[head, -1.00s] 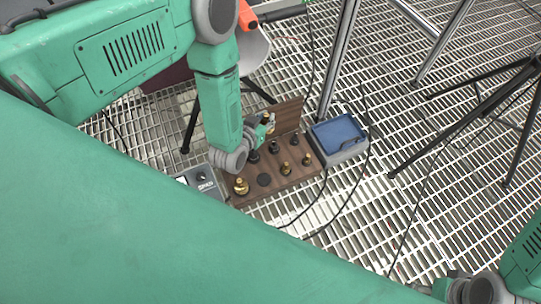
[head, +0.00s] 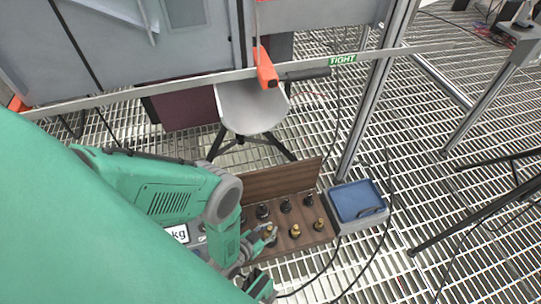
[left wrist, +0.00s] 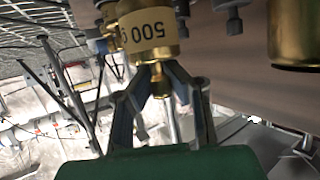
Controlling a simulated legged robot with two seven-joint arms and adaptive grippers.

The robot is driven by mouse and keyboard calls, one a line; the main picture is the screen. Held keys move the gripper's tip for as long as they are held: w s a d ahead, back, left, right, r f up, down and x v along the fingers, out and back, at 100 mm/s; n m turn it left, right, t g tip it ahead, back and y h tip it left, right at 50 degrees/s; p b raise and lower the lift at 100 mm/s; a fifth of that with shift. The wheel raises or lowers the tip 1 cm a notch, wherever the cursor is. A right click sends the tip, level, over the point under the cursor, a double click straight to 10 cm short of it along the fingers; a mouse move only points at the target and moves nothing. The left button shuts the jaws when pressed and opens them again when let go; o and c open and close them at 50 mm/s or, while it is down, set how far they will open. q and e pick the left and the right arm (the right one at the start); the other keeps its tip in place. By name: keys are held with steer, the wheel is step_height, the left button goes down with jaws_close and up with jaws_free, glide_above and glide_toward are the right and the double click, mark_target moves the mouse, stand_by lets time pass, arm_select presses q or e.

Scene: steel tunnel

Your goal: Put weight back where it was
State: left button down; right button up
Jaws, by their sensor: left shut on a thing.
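My left gripper (head: 268,235) is shut on the knob of a brass weight (left wrist: 150,38), whose pale label reads 500, upside down in the left wrist view. In the head view the gripper is low at the left front of the open wooden weight box (head: 284,182). A small part of the held weight shows between the fingers there. I cannot tell whether its base touches the box, and the slot under it is hidden. Black-looking weights (head: 285,205) stand in the back row. Brass weights (head: 295,231) stand in the front row. My right gripper is not in view.
A blue-lidded grey container (head: 357,200) stands right of the box. A scale with a "kg" label (head: 178,233) is partly hidden behind my left arm. Cables cross the grating at right. A grey chair (head: 250,108) and metal rails stand behind.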

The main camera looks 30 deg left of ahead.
mark_target(266, 237)
arm_select(q)
steer(key=shift+d+f+b, duration=0.1)
steer(key=shift+f+b, duration=0.2)
steer(key=shift+f, duration=0.25)
step_height(266, 237, down, 3)
steer(key=shift+f+b, duration=0.1)
steer(key=shift+b, duration=0.9)
steer(key=shift+r, duration=0.2)
steer(key=c, duration=1.6)
jaws_free()
steer(key=shift+f, duration=0.1)
